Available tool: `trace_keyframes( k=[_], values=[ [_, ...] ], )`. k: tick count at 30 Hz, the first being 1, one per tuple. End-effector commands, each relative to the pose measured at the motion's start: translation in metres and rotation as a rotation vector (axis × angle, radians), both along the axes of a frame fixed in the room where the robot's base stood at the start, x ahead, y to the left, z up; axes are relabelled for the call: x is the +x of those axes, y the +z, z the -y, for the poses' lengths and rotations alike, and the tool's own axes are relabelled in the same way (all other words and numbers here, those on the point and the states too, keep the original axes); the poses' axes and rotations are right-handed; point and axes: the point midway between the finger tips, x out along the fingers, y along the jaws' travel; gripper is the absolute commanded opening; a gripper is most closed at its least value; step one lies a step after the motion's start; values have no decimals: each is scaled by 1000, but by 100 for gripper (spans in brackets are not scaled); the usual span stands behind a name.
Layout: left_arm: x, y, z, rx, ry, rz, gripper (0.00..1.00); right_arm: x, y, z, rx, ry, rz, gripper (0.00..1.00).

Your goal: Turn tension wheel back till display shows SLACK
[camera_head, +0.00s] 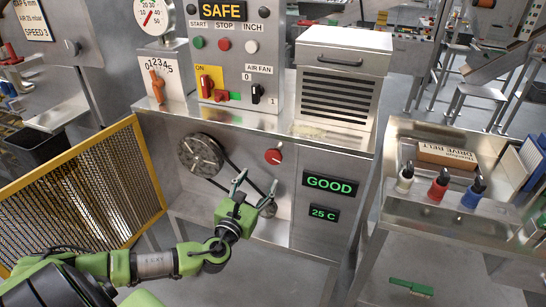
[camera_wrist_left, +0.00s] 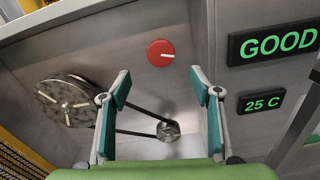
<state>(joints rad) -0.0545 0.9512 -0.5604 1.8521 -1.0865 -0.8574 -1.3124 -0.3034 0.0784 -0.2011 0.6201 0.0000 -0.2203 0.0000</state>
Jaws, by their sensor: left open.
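The red tension wheel (camera_head: 273,156), a round knob with a white mark, is on the front panel of the grey machine. It also shows in the left wrist view (camera_wrist_left: 160,53), with its mark pointing right. The display (camera_head: 330,185) to its right reads GOOD in green, also in the left wrist view (camera_wrist_left: 277,44). My left gripper (camera_head: 256,182) is open and empty in front of the panel. In the left wrist view, its fingertips (camera_wrist_left: 160,78) stand apart, with the wheel above the gap between them. My right gripper is not in view.
A dark belt (camera_wrist_left: 135,132) runs from a large pulley (camera_head: 201,155) to a small pulley (camera_wrist_left: 168,131) below the wheel. A lower display (camera_head: 323,214) reads 25 C. A yellow mesh guard (camera_head: 90,190) stands left, and a table with bottles (camera_head: 437,187) stands right.

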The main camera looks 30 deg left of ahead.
Motion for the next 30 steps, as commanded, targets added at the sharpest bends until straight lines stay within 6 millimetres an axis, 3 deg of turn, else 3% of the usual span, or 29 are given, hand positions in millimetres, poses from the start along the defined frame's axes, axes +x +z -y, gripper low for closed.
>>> trace_keyframes(
  k=[5,18,24,30],
  values=[
    [25,3,-6,-3,3,3,57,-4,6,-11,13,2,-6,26],
    [100,1,-25,-5,4,0,57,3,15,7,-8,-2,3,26],
    [121,-1,-29,-5,2,0,57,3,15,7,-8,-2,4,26],
    [129,-1,-32,-7,3,-2,57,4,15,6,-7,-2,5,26]
  ],
)
